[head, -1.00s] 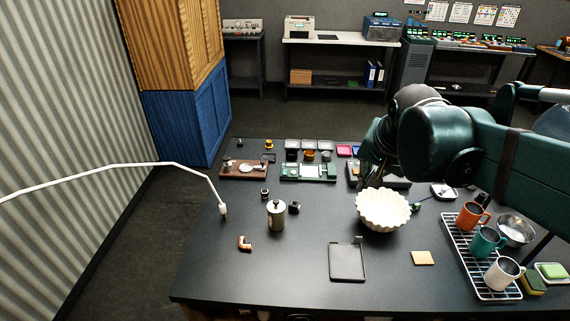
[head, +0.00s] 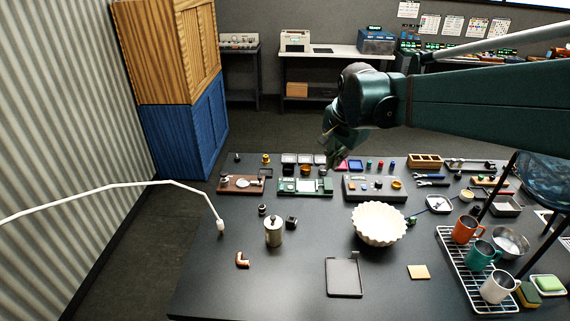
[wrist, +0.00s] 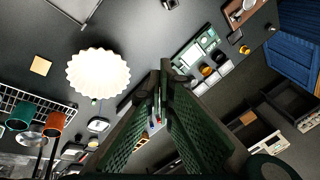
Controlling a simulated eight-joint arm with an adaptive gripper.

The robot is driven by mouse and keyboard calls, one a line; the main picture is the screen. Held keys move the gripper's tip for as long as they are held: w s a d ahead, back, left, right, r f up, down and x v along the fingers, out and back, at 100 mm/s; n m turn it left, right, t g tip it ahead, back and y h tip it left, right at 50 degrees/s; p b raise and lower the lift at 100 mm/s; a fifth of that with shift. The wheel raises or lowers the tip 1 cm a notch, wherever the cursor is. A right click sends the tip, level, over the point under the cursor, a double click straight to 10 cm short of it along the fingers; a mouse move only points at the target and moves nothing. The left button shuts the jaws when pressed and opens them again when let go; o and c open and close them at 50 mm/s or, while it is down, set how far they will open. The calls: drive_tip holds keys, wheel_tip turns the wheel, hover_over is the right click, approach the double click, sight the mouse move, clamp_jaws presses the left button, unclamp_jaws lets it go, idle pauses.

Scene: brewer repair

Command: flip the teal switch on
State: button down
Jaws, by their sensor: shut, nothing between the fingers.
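I cannot clearly make out a teal switch in either view. My gripper (head: 331,160) is above the back of the table, near the space between these boards. In the wrist view my gripper (wrist: 162,72) is shut and empty. Its fingers hide much of the grey board there, while the green board (wrist: 184,62) shows to their right.
A white fluted bowl (head: 380,224) stands in front of the grey board. A metal canister (head: 273,231), a black tray (head: 344,278) and a rack (head: 452,262) with mugs are nearer the front. A brown board (head: 228,185) lies left. The table's middle has free room.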

drive_tip(key=w+a+f+m+g+p, duration=0.1)
drive_tip(key=w+a+f+m, duration=0.1)
drive_tip(key=w+a, duration=0.3)
drive_tip(key=w+a+f+m+p, duration=0.1)
drive_tip(key=w+a+m, duration=0.1)
drive_tip(key=w, duration=0.5)
drive_tip(key=m+g+p, duration=0.2)
drive_tip(key=m, duration=0.3)
hover_over(282, 185)
drive_tip(key=s, duration=0.1)
wheel_tip(282, 185, down, 11)
drive_tip(key=shift+s+f, duration=0.1)
drive_tip(key=shift+f, duration=0.05)
drive_tip(key=f, duration=0.4)
drive_tip(key=w+f+p, duration=0.1)
drive_tip(key=f, duration=0.8)
drive_tip(key=shift+w+f, duration=0.3)
drive_tip(key=shift+w, duration=0.05)
drive_tip(key=shift+f, duration=0.15)
